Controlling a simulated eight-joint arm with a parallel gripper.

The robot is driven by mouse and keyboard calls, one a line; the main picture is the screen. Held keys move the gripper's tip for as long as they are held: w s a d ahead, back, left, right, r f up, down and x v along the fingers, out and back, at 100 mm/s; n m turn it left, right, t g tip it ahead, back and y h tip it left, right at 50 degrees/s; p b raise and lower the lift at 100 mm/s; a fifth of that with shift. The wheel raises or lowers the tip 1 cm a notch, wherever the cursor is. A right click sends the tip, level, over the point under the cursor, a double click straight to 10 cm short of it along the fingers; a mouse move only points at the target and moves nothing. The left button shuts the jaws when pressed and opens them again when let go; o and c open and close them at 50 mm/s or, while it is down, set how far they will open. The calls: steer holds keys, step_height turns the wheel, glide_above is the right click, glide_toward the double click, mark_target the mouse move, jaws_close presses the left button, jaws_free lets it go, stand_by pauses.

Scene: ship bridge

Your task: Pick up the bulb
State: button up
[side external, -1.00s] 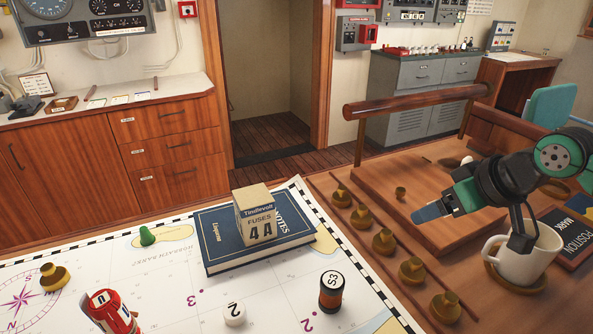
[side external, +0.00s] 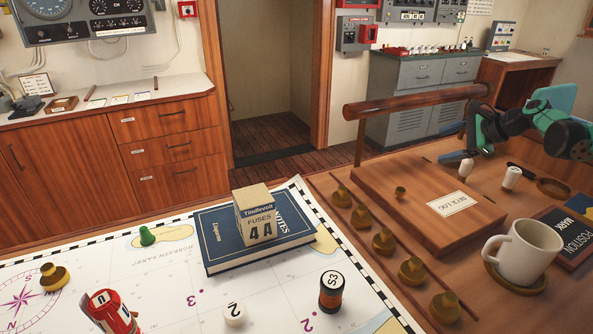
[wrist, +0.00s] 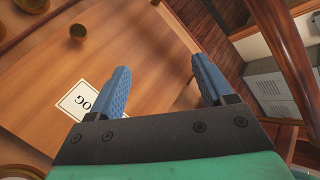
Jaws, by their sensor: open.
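A small pale, rounded object that looks like the bulb (side external: 466,168) stands at the far edge of the wooden deck log box, in the side view. It is small there, so I cannot be sure of its shape or what it rests on. My gripper (wrist: 160,78) is open, with its two blue fingers apart and nothing visible between them. In the side view my gripper (side external: 456,150) is at the far end of the box, close to the pale object. Whether they touch cannot be told. The bulb does not show in the wrist view.
The wooden box (side external: 405,205) has a knob (side external: 400,193). A white cylinder (side external: 511,177) stands right of the pale object. A mug (side external: 525,250) stands in front. A wooden rail (side external: 415,102) runs behind. Brass pieces line the box's left side.

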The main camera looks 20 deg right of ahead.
mark_target(468, 160)
steer(key=d+f+m, duration=0.1)
steer(key=d+m, duration=0.1)
steer(key=d+f+m+t, duration=0.1)
steer(key=d, duration=0.2)
steer(key=d+f+m, duration=0.1)
steer(key=d+m, duration=0.1)
steer(key=d, duration=0.1)
steer(key=shift+s+f+m+t, duration=0.3)
steer(key=shift+f+t, duration=0.05)
steer(key=shift+t, duration=0.05)
steer(key=d+f+m, duration=0.1)
steer(key=d, duration=0.1)
steer(key=s+d+f+m+t, duration=0.1)
steer(key=m, duration=0.1)
steer(key=s+d+f+m, duration=0.1)
steer(key=d+m, duration=0.1)
steer(key=shift+s+d+f+t+h, duration=0.15)
steer(key=shift+d+f+t+h, duration=0.15)
steer(key=shift+h, duration=0.1)
steer(key=shift+x, duration=2.7)
jaws_close()
steer(key=shift+r, duration=0.1)
